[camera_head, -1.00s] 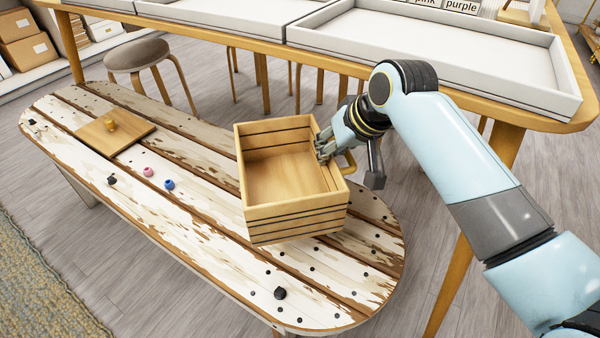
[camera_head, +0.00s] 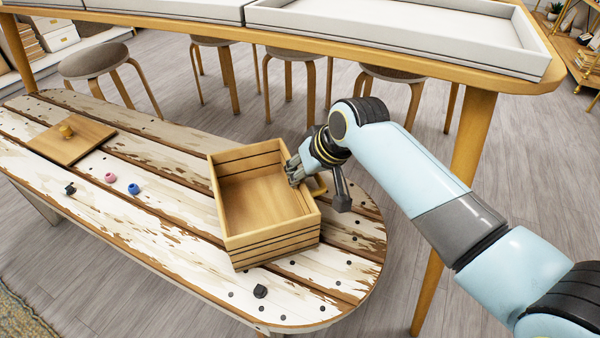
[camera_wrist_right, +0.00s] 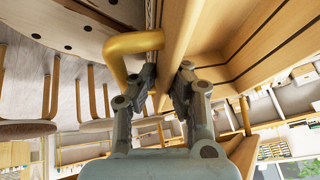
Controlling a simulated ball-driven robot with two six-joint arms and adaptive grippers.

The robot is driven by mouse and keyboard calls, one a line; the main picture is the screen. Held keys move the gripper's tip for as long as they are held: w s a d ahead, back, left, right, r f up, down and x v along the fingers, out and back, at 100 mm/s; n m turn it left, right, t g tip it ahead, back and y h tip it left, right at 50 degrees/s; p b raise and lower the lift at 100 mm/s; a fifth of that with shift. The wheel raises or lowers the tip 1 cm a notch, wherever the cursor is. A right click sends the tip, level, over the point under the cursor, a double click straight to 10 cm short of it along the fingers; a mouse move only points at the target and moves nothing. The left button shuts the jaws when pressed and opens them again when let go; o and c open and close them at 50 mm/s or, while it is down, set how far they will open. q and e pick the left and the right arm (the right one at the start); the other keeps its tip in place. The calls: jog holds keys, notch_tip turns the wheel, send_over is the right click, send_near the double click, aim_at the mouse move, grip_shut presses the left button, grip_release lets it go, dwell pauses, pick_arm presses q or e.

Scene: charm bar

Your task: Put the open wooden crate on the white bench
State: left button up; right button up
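The open wooden crate (camera_head: 278,244) is over the right part of the white bench (camera_head: 185,222) in the head view, empty, its opening facing up. I cannot tell whether its underside touches the bench. My right gripper (camera_head: 295,171) is at the crate's right side wall, beside a yellowish handle (camera_head: 317,187). In the right wrist view its fingers (camera_wrist_right: 167,88) are closed on the crate wall (camera_wrist_right: 235,55), one on each side, with the handle (camera_wrist_right: 135,42) to the left. My left gripper is not in view.
On the bench lie a wooden lid with a knob (camera_head: 72,143), a pink bead (camera_head: 110,177), a blue bead (camera_head: 133,188) and small dark pieces (camera_head: 260,291). A table with white trays (camera_head: 400,35) and several stools (camera_head: 95,60) stand behind.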

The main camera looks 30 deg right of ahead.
jog(key=o, duration=0.4)
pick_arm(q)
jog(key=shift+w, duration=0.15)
pick_arm(e)
jog(key=shift+o, duration=0.2)
pick_arm(q)
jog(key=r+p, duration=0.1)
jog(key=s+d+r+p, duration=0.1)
jog(key=p, duration=0.1)
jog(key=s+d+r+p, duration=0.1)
jog(key=p, duration=0.1)
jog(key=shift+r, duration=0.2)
pick_arm(e)
jog(key=v, duration=1.2)
jog(key=shift+s, duration=0.1)
